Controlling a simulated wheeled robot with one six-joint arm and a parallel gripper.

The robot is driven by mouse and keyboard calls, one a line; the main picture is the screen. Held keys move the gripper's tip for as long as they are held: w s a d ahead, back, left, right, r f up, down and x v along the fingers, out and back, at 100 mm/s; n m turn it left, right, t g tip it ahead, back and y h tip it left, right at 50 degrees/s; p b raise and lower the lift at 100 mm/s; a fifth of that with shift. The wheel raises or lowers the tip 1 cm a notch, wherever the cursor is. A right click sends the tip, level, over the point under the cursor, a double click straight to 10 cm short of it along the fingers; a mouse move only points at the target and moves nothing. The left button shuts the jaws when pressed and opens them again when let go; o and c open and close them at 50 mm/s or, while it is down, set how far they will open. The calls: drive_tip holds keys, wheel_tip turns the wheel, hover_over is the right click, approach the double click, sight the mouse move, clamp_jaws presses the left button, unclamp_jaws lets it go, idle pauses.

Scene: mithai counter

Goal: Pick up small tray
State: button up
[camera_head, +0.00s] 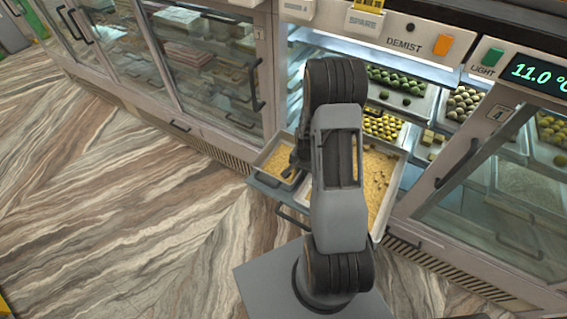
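The small tray (272,181) is a shallow metal tray of yellow crumbly sweets. It sits at the front of the open counter bay, left of a larger tray (397,190) with similar yellow filling. My gripper (296,160) is at the small tray's right side, close to its rim. My own arm stands in front and hides part of the gripper and the gap between the two trays. I cannot tell whether the fingers touch the tray or how far apart they are.
Trays of green and yellow sweets (384,125) fill the lit bay behind. A closed glass case (215,65) stands left and a glass door with a handle (455,165) stands right. The marbled floor (120,200) at the left is clear.

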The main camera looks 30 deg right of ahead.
drive_tip(key=shift+c, duration=0.2)
clamp_jaws()
drive_tip(key=shift+r, duration=0.1)
